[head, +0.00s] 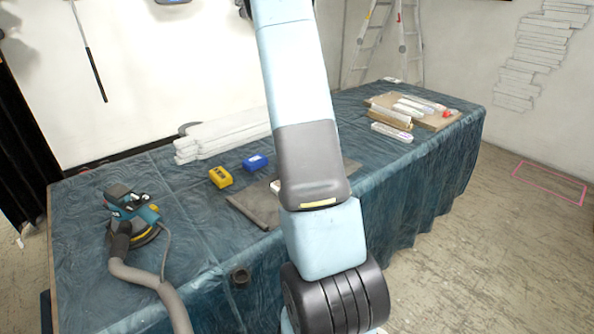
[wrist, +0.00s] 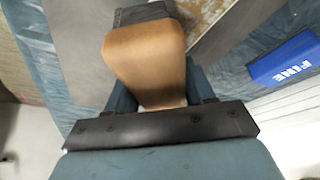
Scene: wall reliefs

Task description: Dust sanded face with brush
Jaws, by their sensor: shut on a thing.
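In the wrist view my gripper (wrist: 160,98) is shut on a brush (wrist: 145,55) by its tan wooden handle. The brush's dark end (wrist: 145,14) points to the top of the picture, over the table. In the head view my arm hides the gripper and the brush. A grey mat (head: 256,208) lies on the table beside my arm; it also shows in the wrist view (wrist: 228,42). A small pale piece (head: 274,186) on the mat is mostly behind my arm. I cannot make out a sanded face or whether the bristles touch anything.
A blue block (head: 256,162) marked FINE in the wrist view (wrist: 285,60) and a yellow block (head: 220,178) lie behind the mat. White strips (head: 225,135) are stacked behind them. A sander (head: 130,215) with a hose stands left. A board (head: 432,118) holds pieces at right.

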